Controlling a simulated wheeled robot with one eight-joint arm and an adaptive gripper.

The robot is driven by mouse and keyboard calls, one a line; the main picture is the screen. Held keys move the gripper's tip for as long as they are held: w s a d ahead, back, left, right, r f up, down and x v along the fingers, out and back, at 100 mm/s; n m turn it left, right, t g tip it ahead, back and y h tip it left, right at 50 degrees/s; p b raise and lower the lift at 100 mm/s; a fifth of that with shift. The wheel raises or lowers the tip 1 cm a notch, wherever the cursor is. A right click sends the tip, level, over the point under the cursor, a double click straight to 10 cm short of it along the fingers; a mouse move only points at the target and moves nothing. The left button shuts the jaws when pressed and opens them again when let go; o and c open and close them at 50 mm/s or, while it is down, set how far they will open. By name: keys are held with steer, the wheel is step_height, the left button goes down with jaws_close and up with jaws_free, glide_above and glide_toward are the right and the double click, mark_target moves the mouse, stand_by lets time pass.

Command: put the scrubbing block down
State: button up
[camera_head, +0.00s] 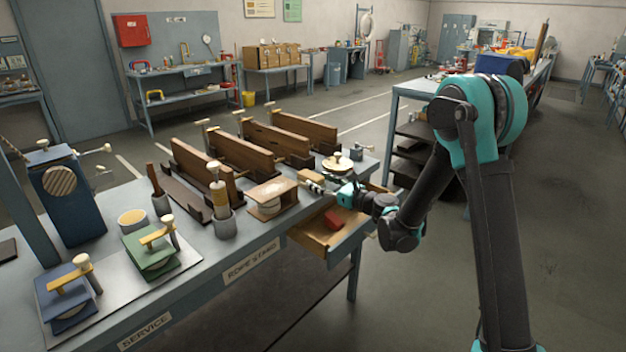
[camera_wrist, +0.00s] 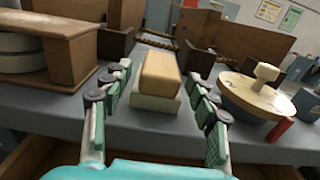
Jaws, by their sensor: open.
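The scrubbing block (camera_wrist: 160,72), with a tan top and a pale lower layer, rests flat on the bench top in the wrist view. In the head view the block (camera_head: 309,175) is small and partly hidden by my gripper. My gripper (camera_wrist: 158,80) is open, with one finger on each side of the block and visible gaps between the fingers and its sides. In the head view my gripper (camera_head: 326,188) reaches in low over the bench's right edge.
A wooden housing (camera_wrist: 50,50) stands close on the left, and a round knobbed lid (camera_wrist: 258,95) close on the right. Wooden troughs (camera_head: 240,150) stand behind. An open drawer (camera_head: 318,238) with a red item (camera_head: 335,218) juts out below my gripper.

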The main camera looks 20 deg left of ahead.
steer(key=v, duration=0.8)
steer(key=shift+d, duration=0.1)
steer(key=s+d+n+h, duration=0.1)
steer(key=d+n, duration=0.1)
steer(key=s+d+n+h, duration=0.1)
steer(key=d+n, duration=0.1)
steer(key=s+d+n+h, duration=0.1)
steer(key=d+n, duration=0.1)
steer(key=d, duration=0.1)
steer(key=shift+s+f+g, duration=0.25)
steer(key=shift+f+g, duration=0.05)
steer(key=shift+f, duration=0.05)
steer(key=s+d+f+n+h, duration=0.3)
steer(key=s+d+n+h, duration=0.1)
steer(key=d, duration=0.7)
steer(key=s+d+f+n+g+h, duration=0.1)
steer(key=s+d+f+n+h, duration=0.2)
steer(key=s+d+n+h, duration=0.2)
steer(key=s+d+f+n+g+h, duration=0.1)
steer(key=s+d+f+n+h, duration=0.3)
steer(key=s+d+n, duration=0.3)
steer(key=s+d, duration=0.4)
steer(key=d, duration=0.6)
steer(key=shift+h, duration=0.3)
steer(key=shift+o, duration=0.6)
steer(key=shift+s, duration=0.1)
